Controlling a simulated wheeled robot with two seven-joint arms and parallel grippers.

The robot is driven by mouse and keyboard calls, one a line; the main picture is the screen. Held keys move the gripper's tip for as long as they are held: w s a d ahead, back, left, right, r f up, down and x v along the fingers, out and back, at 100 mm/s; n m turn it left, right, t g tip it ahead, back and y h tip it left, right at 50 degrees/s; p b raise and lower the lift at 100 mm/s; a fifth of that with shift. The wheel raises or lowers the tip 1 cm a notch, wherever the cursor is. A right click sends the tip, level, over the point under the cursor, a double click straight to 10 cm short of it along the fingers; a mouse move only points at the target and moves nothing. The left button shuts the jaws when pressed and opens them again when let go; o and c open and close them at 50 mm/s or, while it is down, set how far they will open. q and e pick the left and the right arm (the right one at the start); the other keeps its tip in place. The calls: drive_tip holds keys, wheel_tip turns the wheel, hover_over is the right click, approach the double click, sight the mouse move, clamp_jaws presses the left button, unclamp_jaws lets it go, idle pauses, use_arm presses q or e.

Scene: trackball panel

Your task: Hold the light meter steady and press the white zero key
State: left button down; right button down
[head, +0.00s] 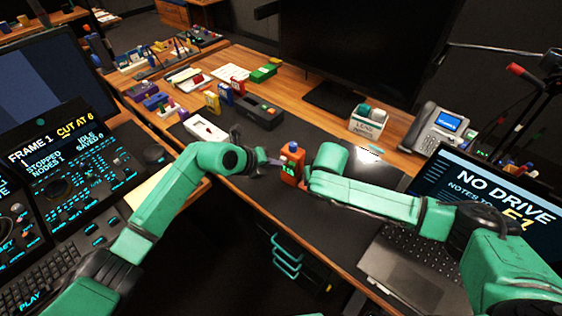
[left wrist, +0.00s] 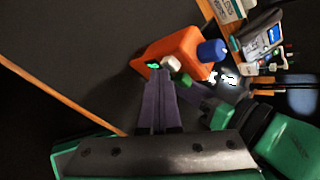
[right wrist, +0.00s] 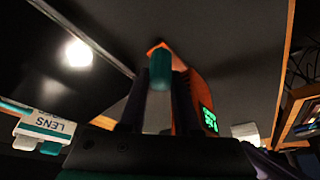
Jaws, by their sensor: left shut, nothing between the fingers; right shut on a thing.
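In the left wrist view the orange meter (left wrist: 175,48) shows a blue dome, a small green display and a white key (left wrist: 170,62). My right gripper (head: 303,180) is shut on the meter from the right; in the right wrist view its fingers (right wrist: 158,100) stand either side of it. My left gripper (head: 270,161) is shut and empty at the meter's left. Its fingertips (left wrist: 159,74) are close to the white key; I cannot tell if they touch.
A white panel (head: 205,129) and a dark case (head: 257,112) lie behind the left arm. A lens box (head: 367,122), a phone (head: 438,128) and a laptop (head: 415,270) stand to the right. The mat (head: 250,194) around the meter is mostly clear.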

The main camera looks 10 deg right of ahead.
idle(0.3)
use_arm(q)
drive_tip(key=shift+s+a, duration=0.65)
drive_tip(key=s+a, duration=0.3)
drive_tip(key=shift+s+a, duration=0.1)
drive_tip(key=shift+s, duration=0.3)
idle(0.5)
drive_tip(key=w+d+r+v, duration=0.1)
drive_tip(key=v, duration=0.9)
drive_tip(key=shift+r, duration=0.3)
